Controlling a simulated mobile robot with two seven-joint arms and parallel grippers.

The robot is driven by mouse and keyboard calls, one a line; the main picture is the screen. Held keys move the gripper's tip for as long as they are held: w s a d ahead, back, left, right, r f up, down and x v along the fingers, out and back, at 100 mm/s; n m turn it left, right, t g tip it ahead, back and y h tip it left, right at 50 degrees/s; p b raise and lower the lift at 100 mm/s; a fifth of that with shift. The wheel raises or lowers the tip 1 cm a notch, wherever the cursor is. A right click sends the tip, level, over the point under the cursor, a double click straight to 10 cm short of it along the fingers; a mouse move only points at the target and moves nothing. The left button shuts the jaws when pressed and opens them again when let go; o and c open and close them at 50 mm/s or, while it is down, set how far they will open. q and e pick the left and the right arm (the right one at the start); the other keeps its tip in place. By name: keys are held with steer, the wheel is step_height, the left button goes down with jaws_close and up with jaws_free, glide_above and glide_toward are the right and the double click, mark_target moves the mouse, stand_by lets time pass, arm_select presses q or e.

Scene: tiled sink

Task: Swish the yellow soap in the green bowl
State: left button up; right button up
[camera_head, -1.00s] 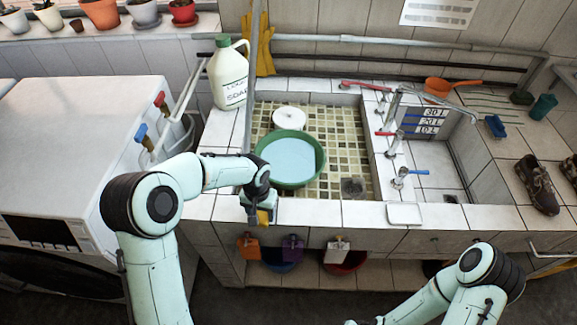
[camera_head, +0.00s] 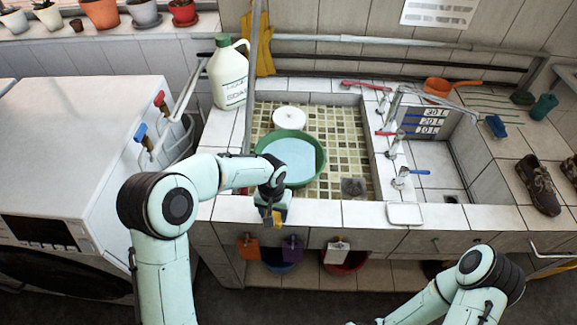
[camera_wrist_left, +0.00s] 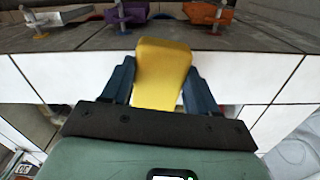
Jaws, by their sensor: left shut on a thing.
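The green bowl (camera_head: 318,167) stands in the tiled sink basin with pale blue liquid (camera_head: 290,158) in it. My left gripper (camera_head: 273,216) is in front of the bowl, over the sink's front rim. It is shut on the yellow soap (camera_wrist_left: 162,72), which sits between both fingers in the left wrist view. In the head view only a small yellow part of the soap (camera_head: 277,221) shows below the fingers. The soap is outside the bowl. My right arm shows at the lower right of the head view, but its gripper is out of the frame.
A white soap jug (camera_head: 228,78) stands on the left rim. A white round object (camera_head: 289,118) lies behind the bowl. Taps (camera_head: 402,178) and a white dish (camera_head: 405,213) are to the right. Orange, purple and white tags (camera_head: 292,248) hang below the front rim.

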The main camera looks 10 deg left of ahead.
arm_select(q)
steer(key=shift+a, duration=0.1)
steer(key=shift+s+a, duration=0.2)
steer(key=shift+a, duration=0.9)
steer(key=shift+s+a, duration=0.2)
steer(key=shift+a, duration=0.85)
arm_select(e)
steer(key=shift+s+f, duration=0.15)
steer(key=shift+f, duration=0.05)
arm_select(q)
steer(key=shift+w+d, duration=0.25)
steer(key=shift+d, duration=0.9)
steer(key=shift+w+d, duration=0.2)
steer(key=shift+d, duration=0.9)
arm_select(e)
steer(key=shift+s+f, duration=0.1)
steer(key=shift+f, duration=0.05)
arm_select(q)
steer(key=shift+a+b, duration=0.1)
steer(key=shift+b, duration=0.2)
steer(key=shift+s+a, duration=0.25)
steer(key=shift+a, duration=0.85)
steer(key=shift+s+a, duration=0.2)
steer(key=shift+a, duration=0.85)
arm_select(e)
steer(key=shift+s+f, duration=0.15)
steer(key=shift+f, duration=0.05)
